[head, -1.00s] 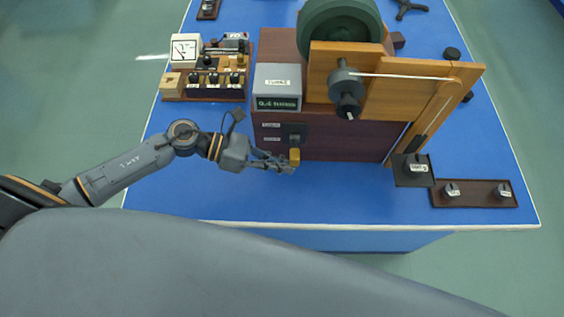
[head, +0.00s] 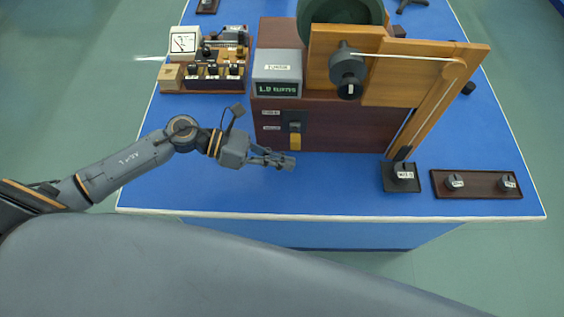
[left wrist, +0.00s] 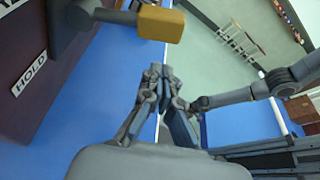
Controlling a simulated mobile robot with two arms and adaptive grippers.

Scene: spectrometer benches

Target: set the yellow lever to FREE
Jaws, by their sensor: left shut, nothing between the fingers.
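The yellow lever (head: 295,141) is on the front of the dark red cabinet (head: 350,130), below a dark mount and beside two small labels. In the left wrist view its yellow grip (left wrist: 161,24) stands out from the panel on a grey stem, with a HOLD label (left wrist: 30,73) nearby. The other label is too small to read, and I cannot tell which one the lever points at. My left gripper (head: 291,163) is shut and empty, just below and in front of the lever. A gap separates its fingertips (left wrist: 160,70) from the grip.
A grey display box (head: 277,75) reads about 1.0 turns. A dark weight tray (head: 401,183) and a weight board (head: 478,193) are at right. The blue bench front (head: 240,190) is clear.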

